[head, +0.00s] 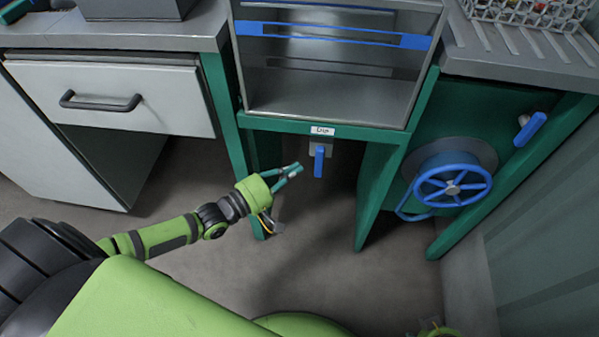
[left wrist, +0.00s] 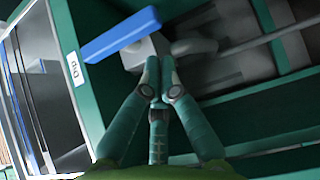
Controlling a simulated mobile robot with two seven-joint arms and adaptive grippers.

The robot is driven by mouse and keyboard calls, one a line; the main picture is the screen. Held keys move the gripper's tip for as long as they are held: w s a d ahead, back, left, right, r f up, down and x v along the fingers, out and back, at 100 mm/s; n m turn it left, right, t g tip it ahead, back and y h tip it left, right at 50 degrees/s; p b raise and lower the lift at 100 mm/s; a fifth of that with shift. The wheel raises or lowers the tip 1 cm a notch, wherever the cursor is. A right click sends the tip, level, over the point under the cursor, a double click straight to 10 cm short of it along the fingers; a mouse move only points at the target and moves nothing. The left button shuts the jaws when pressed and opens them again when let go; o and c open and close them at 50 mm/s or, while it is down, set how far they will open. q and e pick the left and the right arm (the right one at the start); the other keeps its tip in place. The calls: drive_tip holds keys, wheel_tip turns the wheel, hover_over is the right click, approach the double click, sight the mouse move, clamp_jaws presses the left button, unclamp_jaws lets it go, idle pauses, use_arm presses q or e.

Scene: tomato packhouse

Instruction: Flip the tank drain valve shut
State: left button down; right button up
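The drain valve has a blue lever (head: 319,161) that hangs straight down from a grey mount under a small white label (head: 322,131), below the steel tank (head: 320,90). In the left wrist view, the blue lever (left wrist: 120,35) lies across the upper left, beside its grey valve body (left wrist: 143,52). My left gripper (head: 295,170) is just left of the lever in the head view, apart from it. In the left wrist view its fingertips (left wrist: 160,75) are together with nothing visible between them, in front of the valve body. My right gripper's fingers are not seen.
A blue handwheel (head: 453,186) and another blue lever (head: 530,129) are on the green panel at right. Green legs (head: 378,190) flank the space under the tank. A white drawer (head: 115,97) is at left. The floor in front is open.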

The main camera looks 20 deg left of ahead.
use_arm(q)
drive_tip(key=shift+w+d+r, duration=0.1)
drive_tip(key=shift+w+d, duration=0.2)
drive_tip(key=shift+d, duration=0.6)
